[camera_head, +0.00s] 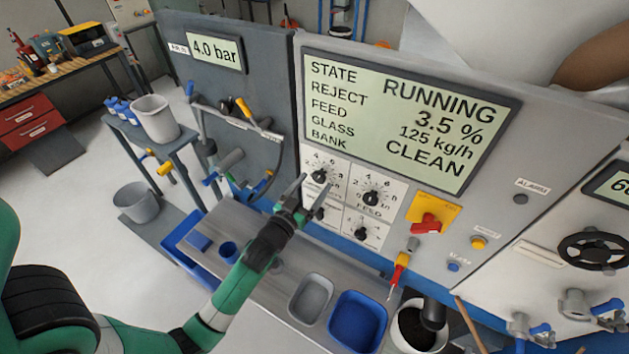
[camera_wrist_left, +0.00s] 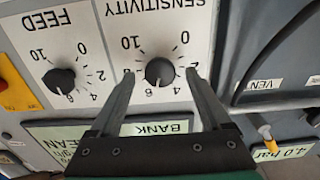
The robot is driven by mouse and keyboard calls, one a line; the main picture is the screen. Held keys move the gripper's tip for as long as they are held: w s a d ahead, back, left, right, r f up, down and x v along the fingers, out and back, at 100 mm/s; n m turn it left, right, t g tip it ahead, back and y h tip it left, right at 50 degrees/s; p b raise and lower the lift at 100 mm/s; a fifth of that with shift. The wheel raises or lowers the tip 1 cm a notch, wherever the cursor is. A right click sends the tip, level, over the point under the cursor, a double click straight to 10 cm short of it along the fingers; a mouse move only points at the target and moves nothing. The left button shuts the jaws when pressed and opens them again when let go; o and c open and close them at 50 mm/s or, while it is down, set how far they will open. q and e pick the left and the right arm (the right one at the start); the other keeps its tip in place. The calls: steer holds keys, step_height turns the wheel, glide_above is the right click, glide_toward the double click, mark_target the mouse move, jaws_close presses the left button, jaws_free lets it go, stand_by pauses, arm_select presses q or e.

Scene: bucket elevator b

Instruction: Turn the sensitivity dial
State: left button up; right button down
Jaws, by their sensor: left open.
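The sensitivity dial (camera_head: 320,177) is a black round knob on a white scale plate, at the upper left of a group of dials below the large screen. In the left wrist view the same sensitivity dial (camera_wrist_left: 160,71) sits between the two fingertips, its white pointer mark near the 6. My left gripper (camera_head: 313,184) is open in front of the panel. In the left wrist view the left gripper's fingers (camera_wrist_left: 160,76) stand on either side of the knob. My right gripper is not in view.
The feed dial (camera_head: 371,198) is close to the right, with another dial (camera_head: 361,233) below it. A red switch (camera_head: 427,223) on a yellow plate is further right. Below the panel, a shelf holds a grey tray (camera_head: 293,310) and a blue tray (camera_head: 332,338).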

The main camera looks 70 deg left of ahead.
arm_select(q)
steer(key=shift+w+a, duration=0.3)
steer(key=shift+w, duration=0.1)
jaws_close()
steer(key=shift+r+m+p, duration=0.1)
steer(key=shift+m+p, duration=0.35)
steer(key=shift+m, duration=0.85)
jaws_free()
steer(key=shift+s, duration=0.1)
